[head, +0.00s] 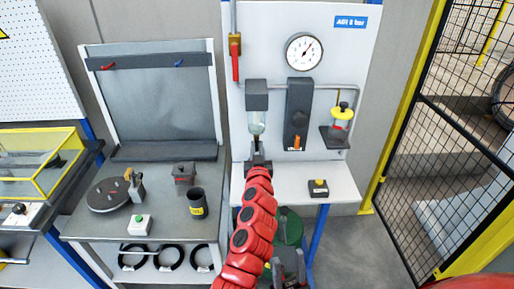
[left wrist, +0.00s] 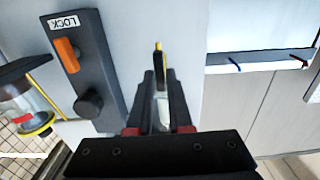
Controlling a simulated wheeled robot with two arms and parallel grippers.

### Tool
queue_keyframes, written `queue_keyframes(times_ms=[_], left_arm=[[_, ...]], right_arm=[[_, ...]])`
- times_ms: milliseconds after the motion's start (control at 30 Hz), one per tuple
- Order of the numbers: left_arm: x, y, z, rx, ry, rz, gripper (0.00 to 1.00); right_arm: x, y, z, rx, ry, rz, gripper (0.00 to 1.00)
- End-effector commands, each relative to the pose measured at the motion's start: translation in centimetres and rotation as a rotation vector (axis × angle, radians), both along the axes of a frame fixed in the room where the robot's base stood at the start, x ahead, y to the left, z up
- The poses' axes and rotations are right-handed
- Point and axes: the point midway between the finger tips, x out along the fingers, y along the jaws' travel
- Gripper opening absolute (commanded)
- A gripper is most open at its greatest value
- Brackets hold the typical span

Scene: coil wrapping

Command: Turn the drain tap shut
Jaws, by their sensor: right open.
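The clear filter bowl (head: 257,122) hangs under its dark head on the white panel. My left gripper (head: 258,158) is directly below the bowl, at its bottom end. The drain tap is not clear in the head view, where my gripper covers that spot. In the left wrist view my left gripper's fingers (left wrist: 161,85) flank a pale gap, with a narrow dark and yellow piece (left wrist: 158,58) at their tips. I cannot tell whether this is the tap or whether the fingers grip it. My right gripper (head: 289,268) is open, low in front of the white bench.
Right of the bowl are the dark regulator block (head: 299,98) with an orange lever and an oiler (head: 341,118) with a yellow cap. A red valve lever (head: 235,62) is upper left. A green bin (head: 290,228) is below.

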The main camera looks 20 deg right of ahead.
Motion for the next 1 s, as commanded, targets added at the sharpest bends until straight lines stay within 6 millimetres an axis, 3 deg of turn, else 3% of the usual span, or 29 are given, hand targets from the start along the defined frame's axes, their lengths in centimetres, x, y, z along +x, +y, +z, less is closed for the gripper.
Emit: queue_keyframes(times_ms=[100, 567, 1000], left_arm=[[0.0, 0.0, 0.0, 0.000, 0.000, 0.000, 0.00], [0.0, 0.0, 0.0, 0.024, -0.008, -0.001, 0.00], [-0.1, -0.2, 0.0, 0.300, -0.092, -0.002, 0.00]], right_arm=[[0.0, 0.0, 0.0, 0.000, 0.000, 0.000, 0.45], [0.0, 0.0, -0.2, 0.000, 0.000, 0.000, 0.45], [0.0, 0.0, -1.5, 0.000, 0.000, 0.000, 0.45]])
